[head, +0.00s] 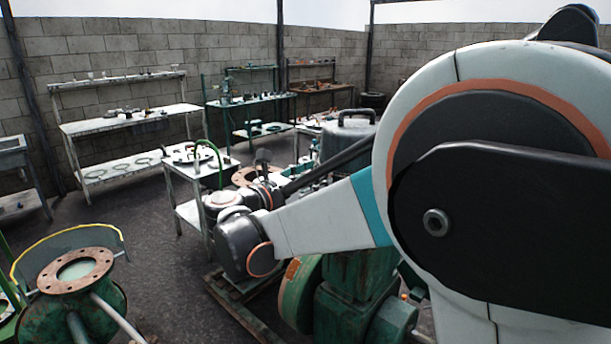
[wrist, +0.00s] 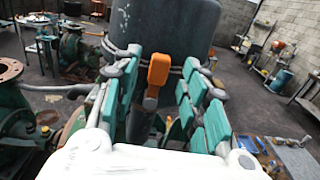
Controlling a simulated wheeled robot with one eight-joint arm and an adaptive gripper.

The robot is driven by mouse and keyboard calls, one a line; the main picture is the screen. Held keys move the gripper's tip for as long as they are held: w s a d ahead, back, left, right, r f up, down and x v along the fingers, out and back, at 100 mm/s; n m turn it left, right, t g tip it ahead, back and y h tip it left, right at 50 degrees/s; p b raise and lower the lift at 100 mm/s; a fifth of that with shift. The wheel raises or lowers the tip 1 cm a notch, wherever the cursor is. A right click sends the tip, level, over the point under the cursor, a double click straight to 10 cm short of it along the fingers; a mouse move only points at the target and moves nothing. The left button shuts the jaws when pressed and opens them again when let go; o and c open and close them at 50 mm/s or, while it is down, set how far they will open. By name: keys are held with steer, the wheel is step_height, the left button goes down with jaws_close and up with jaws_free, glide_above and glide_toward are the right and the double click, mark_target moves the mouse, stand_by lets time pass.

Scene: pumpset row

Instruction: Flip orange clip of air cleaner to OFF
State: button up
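The orange clip (wrist: 158,68) stands upright against the side of the dark grey air cleaner (wrist: 180,28) in the wrist view. Its lower part is narrower. My gripper (wrist: 163,76) is open, with its teal finger pads on the left and right of the clip and a gap on each side. Contact with the clip is not visible. In the head view the air cleaner (head: 346,137) is a grey canister with a top handle, partly behind my arm. The clip cannot be made out there, and my fingers are not clearly visible.
Green pump machinery (head: 350,290) stands below my arm. A rusty flange (head: 76,271) on a green pump is at the left. Workbenches (head: 125,118) with small parts line the block wall. Dark open floor (head: 150,215) lies between.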

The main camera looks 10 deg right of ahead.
steer(key=x, duration=0.3)
steer(key=shift+d, duration=0.1)
jaws_close()
